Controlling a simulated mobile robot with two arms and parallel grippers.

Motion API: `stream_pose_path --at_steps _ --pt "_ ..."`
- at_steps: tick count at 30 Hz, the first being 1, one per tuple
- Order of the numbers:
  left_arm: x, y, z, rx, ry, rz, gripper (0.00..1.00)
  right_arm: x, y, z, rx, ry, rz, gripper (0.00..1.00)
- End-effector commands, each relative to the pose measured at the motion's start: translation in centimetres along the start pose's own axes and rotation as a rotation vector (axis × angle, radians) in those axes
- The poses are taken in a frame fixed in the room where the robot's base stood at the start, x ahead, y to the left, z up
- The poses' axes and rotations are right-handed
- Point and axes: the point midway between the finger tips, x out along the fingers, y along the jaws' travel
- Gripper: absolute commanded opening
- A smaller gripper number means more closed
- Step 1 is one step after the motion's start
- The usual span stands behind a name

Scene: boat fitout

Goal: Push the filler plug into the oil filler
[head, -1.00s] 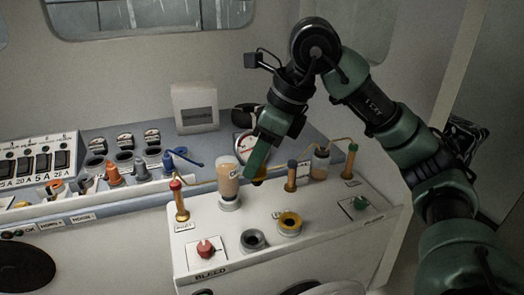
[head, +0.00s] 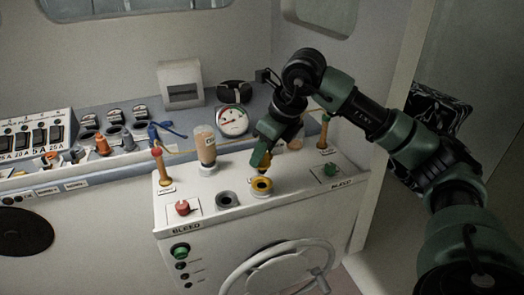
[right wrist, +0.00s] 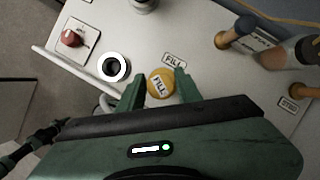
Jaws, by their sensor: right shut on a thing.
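My right gripper (head: 262,160) is over the yellow-rimmed oil filler (head: 262,187) on the white console's top. In the head view the plug (head: 264,167) is a small orange-brown piece at the fingertips, just above the filler's ring. I cannot tell whether its lower end touches the filler. My left gripper does not show.
A grey-rimmed port (head: 227,201) lies left of the filler. A red knob (head: 182,208), a capped post (head: 161,168) and a sight bottle (head: 206,147) stand further left. A green knob (head: 331,170) is to the right. A handwheel (head: 279,268) is on the console's front.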

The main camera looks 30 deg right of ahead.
Motion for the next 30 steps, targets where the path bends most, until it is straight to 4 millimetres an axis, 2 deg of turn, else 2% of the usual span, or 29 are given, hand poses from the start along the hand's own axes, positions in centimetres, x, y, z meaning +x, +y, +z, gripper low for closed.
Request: stream_pose_path --at_steps 1,5,18,30 --pt "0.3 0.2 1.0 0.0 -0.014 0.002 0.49 0.4 0.0 -0.1 0.0 0.0 0.0 0.0" --pt "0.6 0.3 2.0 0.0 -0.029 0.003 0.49 0.8 0.0 -0.4 -0.001 0.001 0.0 0.0" --pt "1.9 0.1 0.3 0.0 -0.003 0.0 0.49 2.5 0.0 -1.0 -0.001 0.001 0.0 0.0" --pt "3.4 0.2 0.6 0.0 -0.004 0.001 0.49 4.0 0.1 -1.6 -0.001 0.0 0.001 0.0"
